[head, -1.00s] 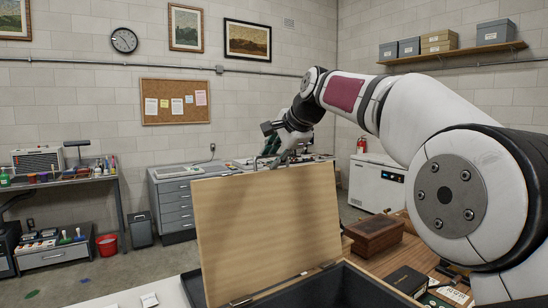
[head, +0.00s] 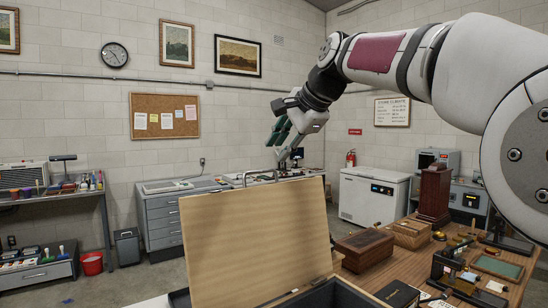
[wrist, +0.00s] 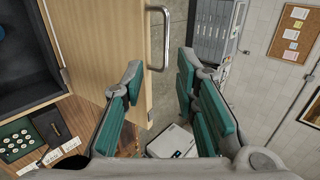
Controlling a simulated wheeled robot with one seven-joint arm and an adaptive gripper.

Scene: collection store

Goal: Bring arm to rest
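My gripper (head: 282,142) is raised above and behind the top edge of an open wooden lid (head: 258,235). In the wrist view its two green-padded fingers (wrist: 158,64) stand wide apart with nothing held between them. The lid also shows at the left of the wrist view (wrist: 105,35), standing up from a dark-lined case (wrist: 25,60). A metal handle (wrist: 165,40) on the lid appears beyond the fingertips, apart from them. My arm reaches in from the right of the head view, bent at the elbow and high over the table.
A wooden table (head: 465,250) at right holds a dark wooden box (head: 365,247), a tall brown clock-like case (head: 434,192) and several small items. A white chest freezer (head: 372,195) and grey drawers (head: 165,225) stand behind. Air above the lid is clear.

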